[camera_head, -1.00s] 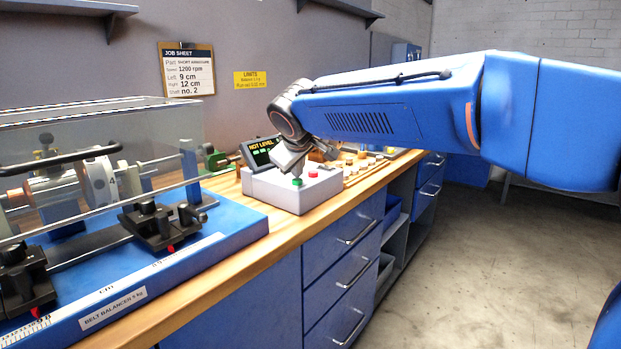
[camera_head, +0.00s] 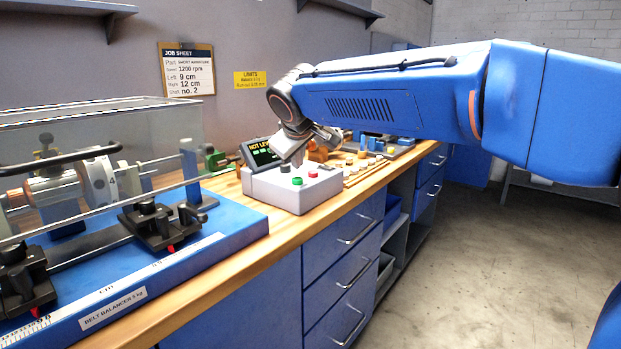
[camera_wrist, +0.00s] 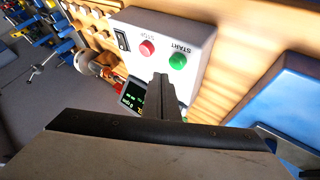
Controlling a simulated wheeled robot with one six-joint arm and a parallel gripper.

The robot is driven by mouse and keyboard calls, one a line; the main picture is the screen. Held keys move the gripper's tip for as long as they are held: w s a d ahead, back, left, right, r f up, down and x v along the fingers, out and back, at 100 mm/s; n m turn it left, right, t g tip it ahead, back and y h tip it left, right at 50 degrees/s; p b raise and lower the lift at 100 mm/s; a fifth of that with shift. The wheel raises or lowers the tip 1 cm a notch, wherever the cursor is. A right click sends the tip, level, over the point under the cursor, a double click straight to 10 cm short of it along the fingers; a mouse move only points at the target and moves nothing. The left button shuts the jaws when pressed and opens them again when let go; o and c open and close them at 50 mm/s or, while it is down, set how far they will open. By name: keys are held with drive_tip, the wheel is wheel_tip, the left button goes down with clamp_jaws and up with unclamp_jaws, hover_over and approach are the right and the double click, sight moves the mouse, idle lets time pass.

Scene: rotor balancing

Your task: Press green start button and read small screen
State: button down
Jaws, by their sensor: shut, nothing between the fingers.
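The grey control box (camera_head: 290,200) stands on the wooden bench. Its green start button (camera_head: 297,181) is on the top face, and it also shows in the wrist view (camera_wrist: 177,61) beside the word START. A red stop button (camera_head: 312,173) is next to it. The small screen (camera_head: 262,152) behind the box reads "NOT LEVEL", its end partly covered by my gripper. My gripper (camera_head: 297,163) is shut and empty, above the back of the box and apart from the green button. In the wrist view its fingers (camera_wrist: 160,80) cover part of the screen (camera_wrist: 134,92).
The belt balancer (camera_head: 130,270) with its clear cover stands on the bench at left. A job sheet (camera_head: 188,72) and a yellow limits sign (camera_head: 251,80) are on the wall. Several small parts lie right of the box. A black switch (camera_wrist: 121,40) is on the box.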

sight(298, 182)
drive_tip(key=shift+r, duration=2.65)
drive_tip(key=s+d+f+m+g, duration=0.1)
drive_tip(key=s+d+f+m, duration=0.1)
drive_tip(key=s+d+f, duration=0.35)
drive_tip(key=s+d+f+m+g+h, duration=0.1)
drive_tip(key=s+d+f, duration=0.2)
drive_tip(key=s+d, duration=0.6)
drive_tip(key=s+d+f+m+g, duration=0.15)
drive_tip(key=s+d+f, duration=0.25)
drive_tip(key=d, duration=0.6)
drive_tip(key=s+d+f+m, duration=0.2)
drive_tip(key=s+d+f, duration=0.2)
drive_tip(key=s+f, duration=0.4)
drive_tip(key=s+d+f+m, duration=0.3)
drive_tip(key=s+f, duration=0.6)
drive_tip(key=s, duration=0.3)
drive_tip(key=shift+d+f+g, duration=0.25)
drive_tip(key=shift+d+g, duration=0.2)
drive_tip(key=shift+a, duration=0.15)
